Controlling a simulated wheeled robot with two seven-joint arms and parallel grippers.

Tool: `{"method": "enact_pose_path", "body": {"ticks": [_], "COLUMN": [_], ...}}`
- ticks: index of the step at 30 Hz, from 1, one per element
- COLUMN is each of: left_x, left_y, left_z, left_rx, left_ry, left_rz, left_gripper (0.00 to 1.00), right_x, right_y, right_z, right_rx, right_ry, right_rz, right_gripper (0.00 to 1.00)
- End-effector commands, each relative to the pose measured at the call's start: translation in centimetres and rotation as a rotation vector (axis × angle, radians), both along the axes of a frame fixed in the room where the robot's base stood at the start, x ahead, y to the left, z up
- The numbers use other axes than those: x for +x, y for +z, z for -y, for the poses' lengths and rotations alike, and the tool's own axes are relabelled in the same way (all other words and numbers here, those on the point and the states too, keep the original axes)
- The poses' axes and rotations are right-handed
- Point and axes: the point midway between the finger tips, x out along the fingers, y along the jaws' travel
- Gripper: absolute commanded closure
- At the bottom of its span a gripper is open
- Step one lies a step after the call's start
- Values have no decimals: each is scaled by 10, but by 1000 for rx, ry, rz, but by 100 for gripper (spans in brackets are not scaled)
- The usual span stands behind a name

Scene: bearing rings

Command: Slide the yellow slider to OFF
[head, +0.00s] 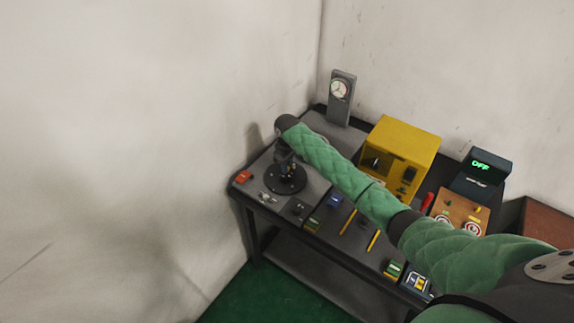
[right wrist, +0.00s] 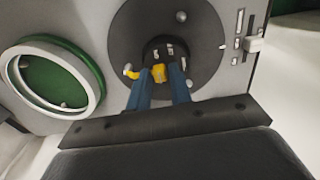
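My right gripper (head: 286,166) points down over a round black base (head: 285,181) on the left part of the bench. In the right wrist view its two blue fingers (right wrist: 160,78) stand a small gap apart at a dark hub on the black base (right wrist: 205,60). A small yellow piece (right wrist: 159,73) shows between the fingertips; I cannot tell whether they press on it. Another yellow piece (right wrist: 130,71) is just left of the fingers. Neither is certainly the yellow slider. A display (head: 480,166) reads OFF in green. My left gripper is not in view.
A yellow box (head: 404,146) and a dial gauge (head: 340,90) stand at the back of the bench. A green-rimmed ring (right wrist: 55,76) and a pale slider knob (right wrist: 254,45) flank the black base. My right arm covers part of the bench.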

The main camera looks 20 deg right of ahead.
Motion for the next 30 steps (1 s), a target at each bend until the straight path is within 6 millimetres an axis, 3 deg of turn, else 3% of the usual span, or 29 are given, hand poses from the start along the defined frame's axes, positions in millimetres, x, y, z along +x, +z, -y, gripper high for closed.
{"method": "enact_pose_path", "body": {"ticks": [1, 3, 22, 23, 26, 30], "left_x": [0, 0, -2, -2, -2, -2], "left_y": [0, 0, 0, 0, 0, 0], "left_z": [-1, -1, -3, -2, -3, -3], "left_rx": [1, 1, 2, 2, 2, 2], "left_ry": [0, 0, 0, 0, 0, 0], "left_rz": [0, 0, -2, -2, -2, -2], "left_gripper": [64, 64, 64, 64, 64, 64], "right_x": [0, 0, -14, -14, -14, -13], "right_y": [0, 0, 1, 1, 1, 1], "right_z": [0, 0, -19, -19, -19, -18], "right_rx": [0, 0, 1, 1, 1, 1], "right_ry": [0, 0, 1, 1, 1, 1], "right_rz": [0, 0, 0, 0, 0, 1], "right_gripper": [89, 100, 100, 85, 65, 64]}}
